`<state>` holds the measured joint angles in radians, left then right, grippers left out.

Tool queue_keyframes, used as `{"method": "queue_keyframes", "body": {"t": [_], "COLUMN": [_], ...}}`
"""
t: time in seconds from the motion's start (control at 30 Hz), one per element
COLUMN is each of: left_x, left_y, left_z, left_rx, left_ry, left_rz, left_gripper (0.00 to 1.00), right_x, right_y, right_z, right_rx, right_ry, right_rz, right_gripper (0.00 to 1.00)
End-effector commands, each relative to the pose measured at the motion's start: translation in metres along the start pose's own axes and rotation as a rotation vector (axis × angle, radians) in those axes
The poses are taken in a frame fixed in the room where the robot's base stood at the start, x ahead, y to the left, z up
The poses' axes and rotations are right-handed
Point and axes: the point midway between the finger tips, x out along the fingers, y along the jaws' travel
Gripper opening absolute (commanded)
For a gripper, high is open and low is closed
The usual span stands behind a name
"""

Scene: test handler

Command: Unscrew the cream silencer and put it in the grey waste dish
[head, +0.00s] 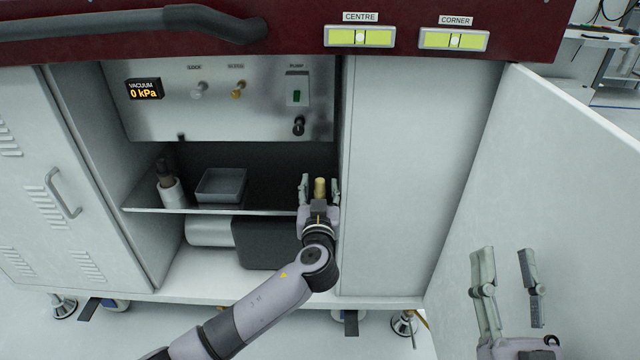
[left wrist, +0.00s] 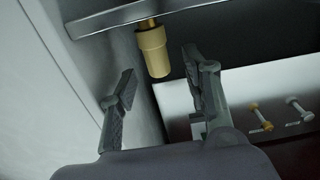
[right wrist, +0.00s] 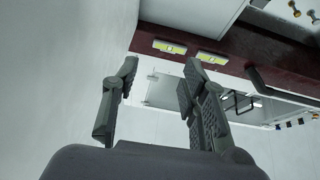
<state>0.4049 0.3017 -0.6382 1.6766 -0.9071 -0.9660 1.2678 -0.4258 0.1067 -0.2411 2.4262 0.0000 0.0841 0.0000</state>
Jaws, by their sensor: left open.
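The cream silencer (head: 319,187) is a small cylinder at the right end of the cabinet shelf. In the left wrist view the silencer (left wrist: 153,55) is on a brass fitting by a metal edge. My left gripper (head: 320,184) is open, with a finger on either side of the silencer in the head view. In the left wrist view its fingers (left wrist: 159,62) look apart from the silencer, which shows between and past the fingertips. The grey waste dish (head: 221,184) sits on the shelf left of the silencer and looks empty. My right gripper (head: 504,253) is open and empty at lower right.
A white container (head: 171,193) with a dark-topped item stands left of the dish. A panel (head: 220,95) with knobs, a pump switch and a 0 kPa display is above. A dark block (head: 268,238) lies below the shelf. The open white door (head: 535,170) is near my right gripper.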

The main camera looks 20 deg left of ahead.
Motion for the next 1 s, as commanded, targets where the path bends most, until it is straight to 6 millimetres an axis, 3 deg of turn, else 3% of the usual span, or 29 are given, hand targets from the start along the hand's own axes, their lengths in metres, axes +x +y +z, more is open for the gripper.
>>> {"method": "queue_keyframes", "body": {"t": [0.2,0.57,1.0], "left_x": [0.023,0.028,0.027], "left_y": [0.000,0.000,0.000], "left_z": [0.001,0.000,0.000], "left_rx": [0.002,0.001,0.001], "left_ry": [0.000,-0.001,-0.001], "left_rz": [0.000,0.001,0.001], "left_gripper": [0.44,0.44,0.15], "right_x": [-0.001,-0.001,-0.002], "right_y": [-0.002,-0.003,-0.003], "right_z": [-0.017,-0.021,-0.021], "right_rx": [0.004,0.005,0.005], "right_ry": [0.097,0.120,0.118], "right_rz": [-0.004,-0.005,-0.005], "right_gripper": [0.40,0.40,0.40]}}
